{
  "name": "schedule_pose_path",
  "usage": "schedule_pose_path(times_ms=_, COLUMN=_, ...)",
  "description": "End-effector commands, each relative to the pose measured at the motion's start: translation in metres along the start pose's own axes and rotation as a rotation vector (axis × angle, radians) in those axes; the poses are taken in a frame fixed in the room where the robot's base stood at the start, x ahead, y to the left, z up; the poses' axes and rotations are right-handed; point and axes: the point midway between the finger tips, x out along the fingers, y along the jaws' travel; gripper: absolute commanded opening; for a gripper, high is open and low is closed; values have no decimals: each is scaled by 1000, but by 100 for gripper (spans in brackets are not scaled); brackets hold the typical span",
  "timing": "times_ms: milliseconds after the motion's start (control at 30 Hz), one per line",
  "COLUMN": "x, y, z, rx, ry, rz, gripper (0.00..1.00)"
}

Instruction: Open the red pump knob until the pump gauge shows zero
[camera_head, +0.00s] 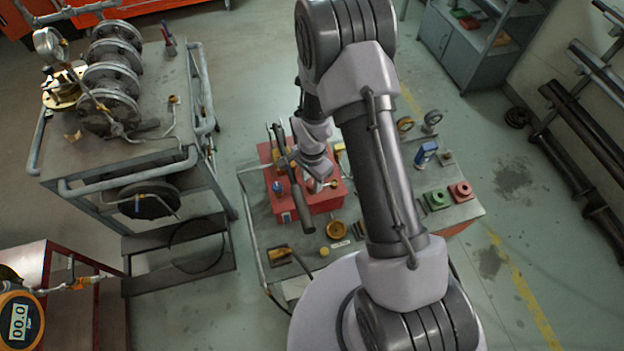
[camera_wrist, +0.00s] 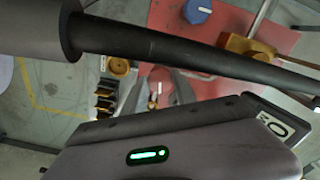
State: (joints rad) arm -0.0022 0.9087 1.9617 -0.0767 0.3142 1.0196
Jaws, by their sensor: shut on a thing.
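The red pump (camera_head: 322,203) stands on the low grey table, with a blue knob (camera_head: 278,187) and a long dark lever (camera_head: 301,212). The blue knob (camera_wrist: 197,11) and lever (camera_wrist: 180,47) also show in the wrist view. My gripper (camera_head: 322,182) is down at the pump's right part, partly hidden by my arm. In the wrist view its fingers (camera_wrist: 158,92) are shut on the red knob (camera_wrist: 155,77), which is mostly hidden between them. A partly covered white panel (camera_wrist: 278,127) shows a dark 0. A yellow gauge (camera_head: 20,321) at lower left reads 00.0.
The lever crosses close above my gripper in the wrist view. A brass block (camera_wrist: 247,47) sits on the pump. A valve cart (camera_head: 100,165) stands to the left. Green (camera_head: 437,199) and red (camera_head: 460,191) blocks lie on the table's right side.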

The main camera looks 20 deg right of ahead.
Motion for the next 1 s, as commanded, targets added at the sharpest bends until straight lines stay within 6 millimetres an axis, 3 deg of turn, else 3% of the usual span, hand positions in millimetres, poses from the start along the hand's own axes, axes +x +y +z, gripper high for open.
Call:
schedule_pose_path(times_ms=133, x=1, y=0, z=0, rx=-104, ry=1, rz=-1, gripper=0)
schedule_pose_path(times_ms=367, x=0, y=0, z=0, rx=-110, ry=1, rz=0, gripper=0)
schedule_pose_path(times_ms=400, x=0, y=0, z=0, rx=-110, ry=1, rz=0, gripper=39)
schedule_pose_path(times_ms=500, x=0, y=0, z=0, rx=-110, ry=1, rz=0, gripper=55)
schedule_pose_path(times_ms=833, x=-3, y=0, z=0, rx=-110, ry=1, rz=-1, gripper=55)
schedule_pose_path(times_ms=1000, x=-35, y=-1, z=-1, rx=-110, ry=3, rz=-4, gripper=55)
